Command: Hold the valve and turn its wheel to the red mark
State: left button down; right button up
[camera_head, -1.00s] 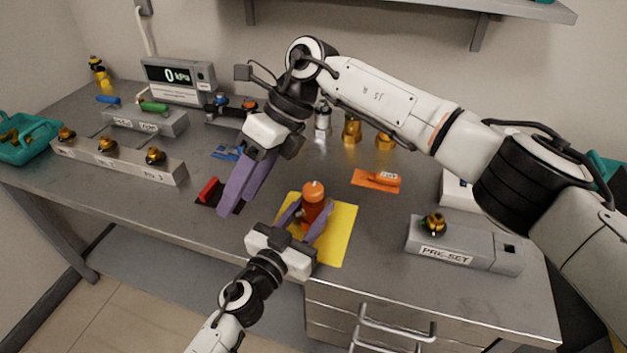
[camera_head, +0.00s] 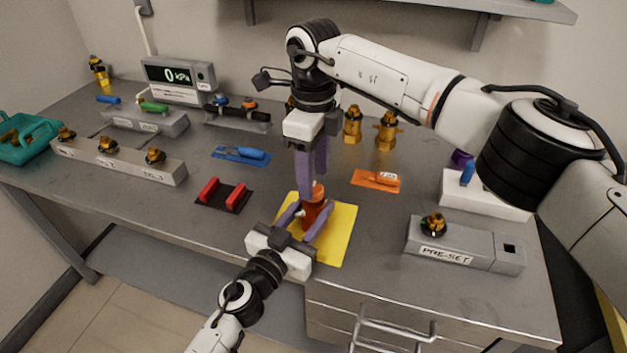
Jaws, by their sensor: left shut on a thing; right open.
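An orange-red valve (camera_head: 312,214) stands upright on the yellow mat (camera_head: 340,235) near the front of the bench. My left gripper (camera_head: 304,222) is shut on the valve's body from the front, one purple finger on each side. My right gripper (camera_head: 313,182) points down from above, its purple fingers at the valve's top. It is open. The fingers hide much of the valve's top, so I cannot tell whether they touch the wheel. I cannot make out a red mark on the valve.
A red-and-black cradle (camera_head: 223,195) lies left of the mat, and an orange tool (camera_head: 376,180) lies right of it. A PRE-SET block (camera_head: 463,245) stands at right. A gauge (camera_head: 178,77) reading 0 kPa and brass fittings (camera_head: 387,130) stand behind.

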pick_arm(q)
jog(key=shift+f, duration=0.1)
pick_arm(e)
jog(key=shift+f, duration=1.25)
jog(key=c, duration=1)
jog(key=shift+c, duration=0.2)
jog(key=shift+m, duration=0.3)
jog(key=m, duration=0.3)
pick_arm(q)
jog(key=shift+a, duration=0.1)
pick_arm(e)
jog(key=shift+r+m, duration=0.1)
jog(key=shift+m, duration=2)
